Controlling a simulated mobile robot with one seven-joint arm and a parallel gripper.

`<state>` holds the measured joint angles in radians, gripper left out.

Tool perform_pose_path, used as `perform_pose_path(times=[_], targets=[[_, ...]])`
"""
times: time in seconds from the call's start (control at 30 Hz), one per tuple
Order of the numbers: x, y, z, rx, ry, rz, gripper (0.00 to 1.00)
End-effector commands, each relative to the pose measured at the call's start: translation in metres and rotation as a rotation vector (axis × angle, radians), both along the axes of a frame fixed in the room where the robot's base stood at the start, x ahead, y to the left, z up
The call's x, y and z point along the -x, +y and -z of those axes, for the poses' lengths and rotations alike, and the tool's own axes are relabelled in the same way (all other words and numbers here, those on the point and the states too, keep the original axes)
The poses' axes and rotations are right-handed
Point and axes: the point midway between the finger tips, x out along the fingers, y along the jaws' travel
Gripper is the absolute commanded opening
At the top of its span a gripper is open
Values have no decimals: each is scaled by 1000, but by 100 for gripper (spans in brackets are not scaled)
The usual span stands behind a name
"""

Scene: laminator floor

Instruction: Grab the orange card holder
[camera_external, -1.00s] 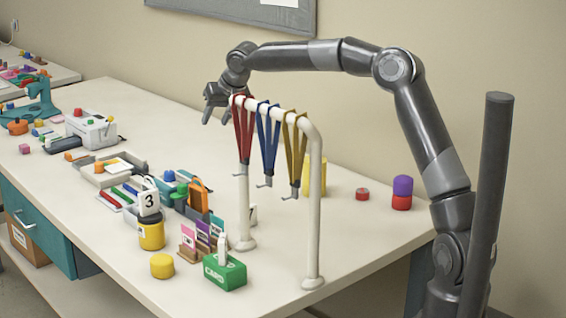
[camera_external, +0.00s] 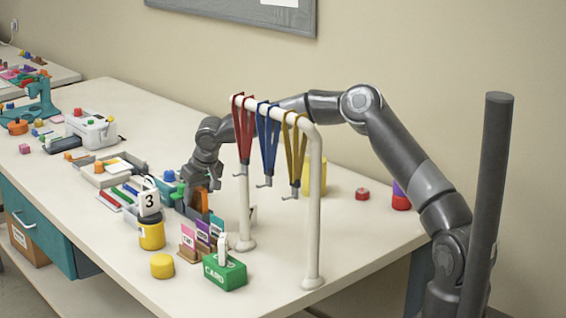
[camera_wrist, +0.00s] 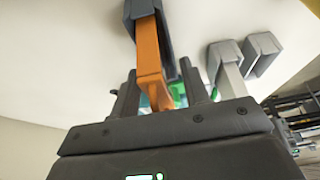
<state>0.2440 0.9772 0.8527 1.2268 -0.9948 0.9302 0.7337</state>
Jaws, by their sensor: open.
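The orange card holder (camera_wrist: 149,52) shows in the wrist view as an upright orange strip. Its upper end meets a dark grey piece, and its lower end lies between my two fingers. In the external view my arm and gripper cover most of it. My gripper (camera_external: 203,182) is low over the grey organizer in the middle of the table, where the holder stands. In the wrist view my gripper (camera_wrist: 160,88) is open, with one dark finger on each side of the orange strip. I cannot tell whether either finger touches it.
A white rack (camera_external: 315,210) with red, blue and yellow lanyards stands right of my gripper. Close in front are a yellow jar (camera_external: 151,236) with a "3" tag, several small cards in a wooden stand (camera_external: 188,250) and a green card box (camera_external: 225,272).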

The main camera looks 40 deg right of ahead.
Motion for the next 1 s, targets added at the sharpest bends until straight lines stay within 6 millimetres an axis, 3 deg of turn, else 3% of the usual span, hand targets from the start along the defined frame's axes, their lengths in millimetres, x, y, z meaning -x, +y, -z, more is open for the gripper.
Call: perform_pose_path(times=[0.3,0.8,1.0], targets=[[-1,0,2,0,-1,0,41],[-1,0,2,0,-1,0,0],[-1,0,2,0,-1,0,0]])
